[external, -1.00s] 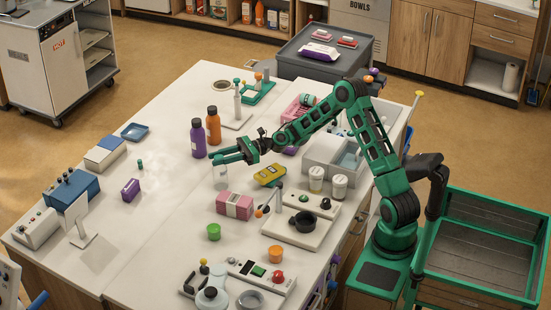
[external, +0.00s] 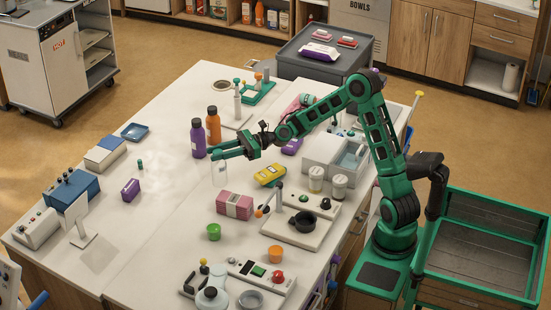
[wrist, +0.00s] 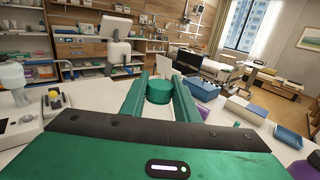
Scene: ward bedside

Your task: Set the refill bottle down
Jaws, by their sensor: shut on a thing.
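My gripper (external: 222,154) reaches out over the white counter, its green fingers shut on a clear, see-through bottle (external: 220,175). The bottle hangs upright below the fingers; I cannot tell whether its base touches the counter. In the wrist view a round green cap (wrist: 159,91) sits between the two fingers (wrist: 159,100), and the bottle's body is hidden beneath it. The long white counter (external: 165,215) has bare surface to the left of and in front of the bottle.
A purple bottle (external: 198,140) and an orange bottle (external: 213,126) stand just behind the gripper. A small purple box (external: 130,189) is on the left.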

